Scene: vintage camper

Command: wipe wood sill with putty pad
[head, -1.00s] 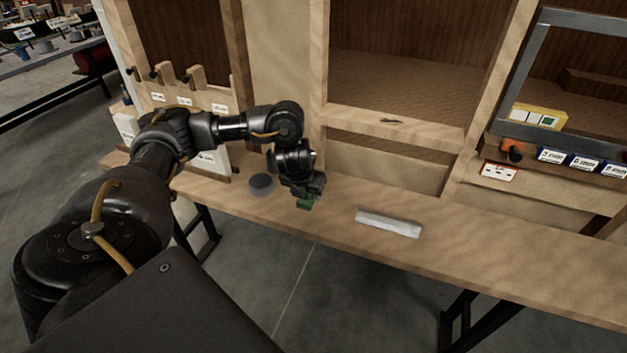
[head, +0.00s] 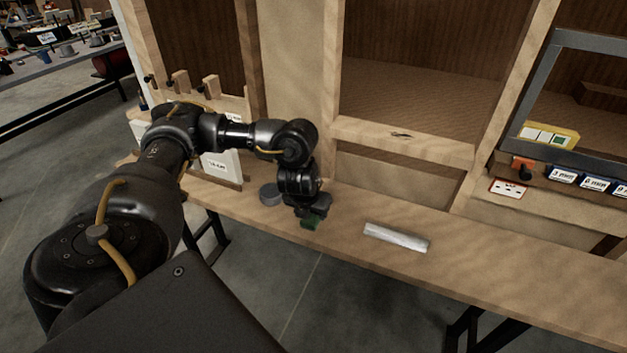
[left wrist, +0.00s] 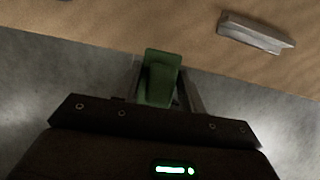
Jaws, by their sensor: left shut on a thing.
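My left gripper (head: 313,213) is shut on a green putty pad (head: 310,224), over the front part of the workbench. In the left wrist view the pad (left wrist: 163,64) sits between the two fingers of the left gripper (left wrist: 162,88) and sticks out past them. The wood sill (head: 440,146) is the pale horizontal rail below the large opening, behind the bench and to the right of the gripper. It has a dark mark (head: 401,135) on its face. The pad is apart from the sill. My right gripper is not in view.
The workbench (head: 480,255) holds a pale bar (head: 396,237) right of the gripper and a grey round tin (head: 270,194) left of it. A grey-framed window (head: 535,85) and small labelled boxes (head: 595,184) are at the right. The bench between the bar and sill looks clear.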

